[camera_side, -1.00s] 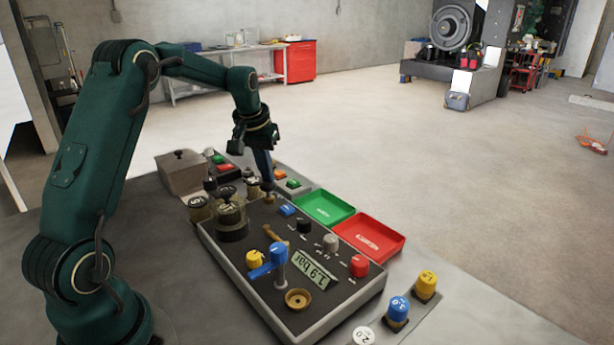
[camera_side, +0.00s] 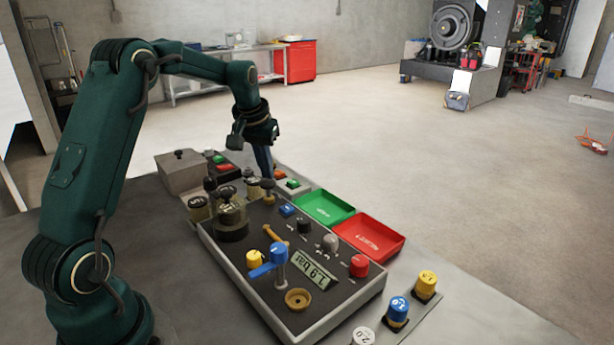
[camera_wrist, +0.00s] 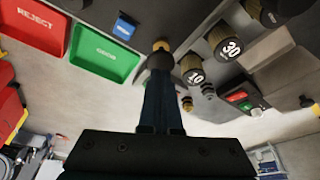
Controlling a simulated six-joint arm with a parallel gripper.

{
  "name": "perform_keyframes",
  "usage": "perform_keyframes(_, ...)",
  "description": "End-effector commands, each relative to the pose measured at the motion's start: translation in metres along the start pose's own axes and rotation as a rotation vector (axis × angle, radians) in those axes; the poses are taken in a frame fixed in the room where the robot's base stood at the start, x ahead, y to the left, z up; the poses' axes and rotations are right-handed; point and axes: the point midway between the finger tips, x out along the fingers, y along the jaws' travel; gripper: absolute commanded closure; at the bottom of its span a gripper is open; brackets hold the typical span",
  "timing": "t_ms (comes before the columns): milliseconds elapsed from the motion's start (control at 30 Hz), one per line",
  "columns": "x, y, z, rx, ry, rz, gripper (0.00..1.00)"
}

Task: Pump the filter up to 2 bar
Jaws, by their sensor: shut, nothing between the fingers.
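The digital display (camera_side: 314,269) on the panel reads 1.9 bar. My gripper (camera_side: 265,170) is shut and empty, pointing down just above this knob. In the wrist view its closed fingers (camera_wrist: 161,85) reach toward the knob (camera_wrist: 162,46); I cannot tell whether they touch it. A round dark and brass fitting (camera_side: 232,217), possibly the filter, stands on the panel's left side.
A blue lever valve (camera_side: 278,262), a yellow knob (camera_side: 255,258) and a red knob (camera_side: 359,266) stand on the panel. Green (camera_side: 324,207) and red (camera_side: 369,236) trays lie along its far side. Weights marked 30 (camera_wrist: 228,46) and 10 (camera_wrist: 194,72) stand near the fingers.

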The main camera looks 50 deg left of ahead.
Motion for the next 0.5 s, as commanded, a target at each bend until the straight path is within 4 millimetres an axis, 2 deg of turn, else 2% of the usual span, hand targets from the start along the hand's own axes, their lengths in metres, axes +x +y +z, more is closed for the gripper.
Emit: perform_keyframes(500, 0.017, 0.000, 0.005, 0.000, -0.001, 0.000, 1.00)
